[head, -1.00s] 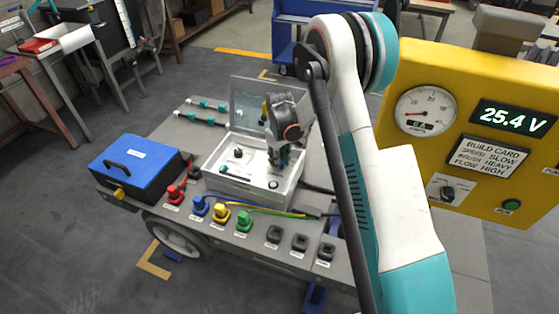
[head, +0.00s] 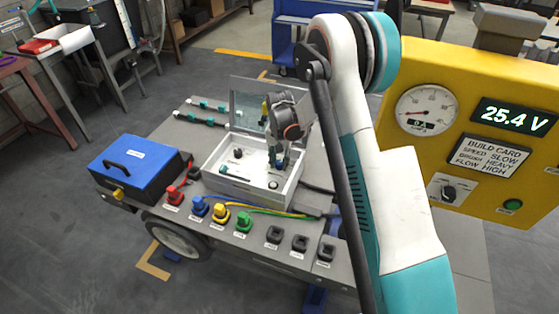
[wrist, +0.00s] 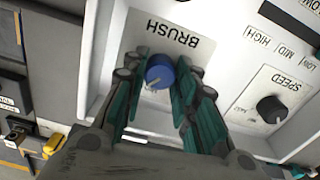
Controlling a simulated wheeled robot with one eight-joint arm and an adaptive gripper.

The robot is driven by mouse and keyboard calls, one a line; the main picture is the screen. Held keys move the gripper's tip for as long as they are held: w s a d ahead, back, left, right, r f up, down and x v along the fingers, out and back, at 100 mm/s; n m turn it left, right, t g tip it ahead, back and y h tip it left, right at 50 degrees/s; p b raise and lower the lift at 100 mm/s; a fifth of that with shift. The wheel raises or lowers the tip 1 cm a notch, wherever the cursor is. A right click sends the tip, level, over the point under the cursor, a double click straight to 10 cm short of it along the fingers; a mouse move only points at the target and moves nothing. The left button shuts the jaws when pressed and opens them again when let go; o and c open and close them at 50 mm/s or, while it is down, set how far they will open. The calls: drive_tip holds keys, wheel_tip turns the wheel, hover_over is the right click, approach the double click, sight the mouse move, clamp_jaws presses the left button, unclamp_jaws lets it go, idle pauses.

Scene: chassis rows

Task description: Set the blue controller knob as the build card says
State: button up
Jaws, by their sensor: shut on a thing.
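The blue controller knob (wrist: 160,73) sits on a white panel under the label BRUSH, upside down in the wrist view. My gripper (wrist: 158,92) has its teal fingers on both sides of the knob and is shut on it. In the head view my gripper (head: 277,160) reaches down into the open white controller box (head: 235,192), and the knob is hidden there. The knob's pointer line slants to the lower left in the wrist view; its scale marks are mostly hidden. The build card (head: 489,157) reads SPEED SLOW, BRUSH HEAVY, FLOW HIGH.
A black SPEED knob (wrist: 270,109) stands right of the blue knob in the wrist view, near LOW, MID and HIGH labels. The box's clear lid (head: 247,103) stands open behind. A blue case (head: 137,163) and several coloured connectors share the cart top.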

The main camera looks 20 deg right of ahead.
sight(279, 162)
drive_tip(key=shift+m, duration=1.6)
drive_tip(key=o, duration=1.1)
wheel_tip(279, 162, up, 12)
